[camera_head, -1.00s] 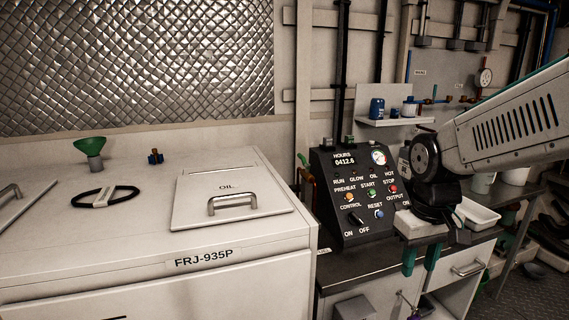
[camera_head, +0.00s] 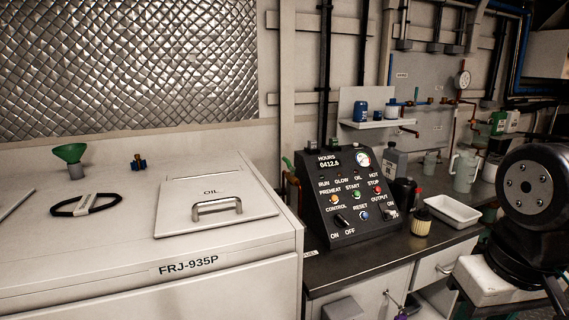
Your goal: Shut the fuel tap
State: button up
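A green lever handle (camera_head: 287,162) on a copper-coloured pipe (camera_head: 292,188) stands between the white FRJ-935P cabinet and the black control panel. It looks like a tap, but no label shows on it, so I cannot tell that it is the fuel tap. Its lower part is partly hidden by the cabinet edge and the panel.
The black control panel (camera_head: 352,195) stands on the dark bench (camera_head: 400,250). Right of it are a yellowish filter (camera_head: 420,222), a white tray (camera_head: 452,211) and a grey bottle (camera_head: 394,165). More small pipe fittings (camera_head: 430,101) are on the back wall. The cabinet (camera_head: 110,240) fills the left.

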aim_at(293, 170)
jog(key=u, duration=0.6)
jog(key=i, duration=1)
jog(key=z, duration=0.35)
